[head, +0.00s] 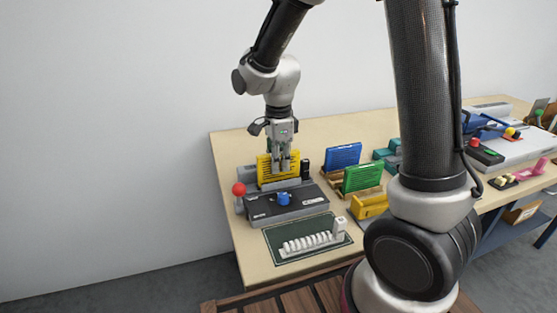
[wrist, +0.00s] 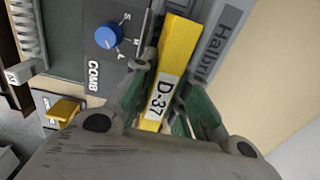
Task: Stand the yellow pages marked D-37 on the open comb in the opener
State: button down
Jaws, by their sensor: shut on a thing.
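The yellow pages (head: 265,169) are upright at the back of the grey opener (head: 262,210), which has a blue knob (head: 284,198) and a red ball-ended lever (head: 239,189). In the wrist view the pages' white D-37 label (wrist: 162,97) faces the camera, beside the opener's dark top marked COMB (wrist: 94,73). My gripper (head: 281,166) is shut on the pages; its green-padded fingers (wrist: 166,88) press on both sides. The pages' lower edge and the open comb are hidden, so I cannot tell whether they touch.
A white comb-like row (head: 308,241) lies on a green mat (head: 277,237) in front of the opener. Blue pages (head: 343,155) and green pages (head: 362,177) stand in holders to the right. A yellow block-like thing (head: 369,206) is nearer. The table's left edge is close to the opener.

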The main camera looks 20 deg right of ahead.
jog(key=shift+f, duration=0.1)
jog(key=c, duration=1.7)
grip_release()
jog(key=shift+r, duration=5.5)
